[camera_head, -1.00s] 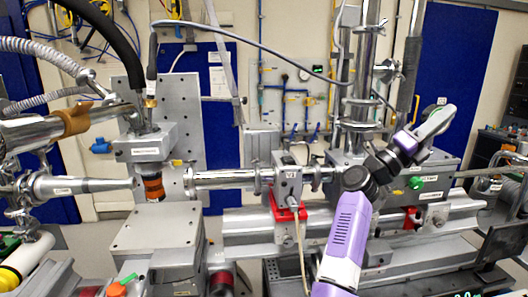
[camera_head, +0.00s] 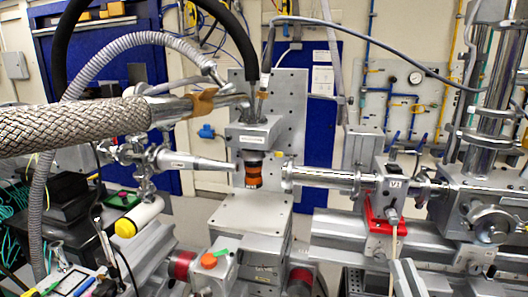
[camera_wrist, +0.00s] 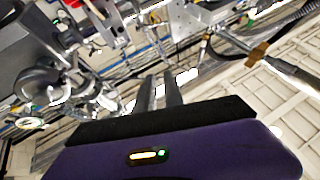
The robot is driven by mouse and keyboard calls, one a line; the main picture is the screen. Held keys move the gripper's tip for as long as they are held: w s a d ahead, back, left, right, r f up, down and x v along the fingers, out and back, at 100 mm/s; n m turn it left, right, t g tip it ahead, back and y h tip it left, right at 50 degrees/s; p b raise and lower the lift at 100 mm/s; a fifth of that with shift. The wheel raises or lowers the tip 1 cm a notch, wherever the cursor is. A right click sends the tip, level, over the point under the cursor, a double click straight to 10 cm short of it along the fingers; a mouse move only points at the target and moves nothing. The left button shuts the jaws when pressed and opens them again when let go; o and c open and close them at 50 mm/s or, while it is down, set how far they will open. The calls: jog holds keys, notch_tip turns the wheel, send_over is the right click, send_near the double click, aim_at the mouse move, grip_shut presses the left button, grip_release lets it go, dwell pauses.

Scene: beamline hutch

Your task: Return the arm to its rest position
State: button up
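My gripper (camera_wrist: 161,88) shows in the wrist view as two dark grey fingers beyond the black and purple wrist housing. The fingers stand a little apart with a narrow gap, and nothing shows between them. The wrist view is tilted, with beamline equipment at the upper left and a pale panelled surface at the right. My purple arm does not show clearly in the head view now, so its pose relative to the equipment cannot be told from there.
In the head view a sample stage (camera_head: 250,213) stands mid-picture under a nozzle with an orange-banded tip (camera_head: 253,172). A braided hose (camera_head: 70,125) crosses the left. A valve on a red bracket (camera_head: 384,216) and a steel column (camera_head: 487,100) stand at the right.

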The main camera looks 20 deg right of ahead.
jog(key=s+a+f+n+g+y, duration=0.2)
jog(key=s+a+f+g+y, duration=0.1)
jog(key=s+a+f, duration=0.5)
jog(key=s+a+f+n+g+y, duration=0.2)
jog(key=s+a+f+g+y, duration=0.2)
jog(key=s+a+f, duration=0.4)
jog(key=s+a+y+b, duration=0.1)
jog(key=s+a, duration=0.2)
jog(key=s, duration=0.1)
jog(key=shift+s+a+f+n+y, duration=0.15)
jog(key=shift+s+n+y, duration=0.15)
jog(key=shift+s, duration=0.05)
jog(key=shift+s, duration=0.1)
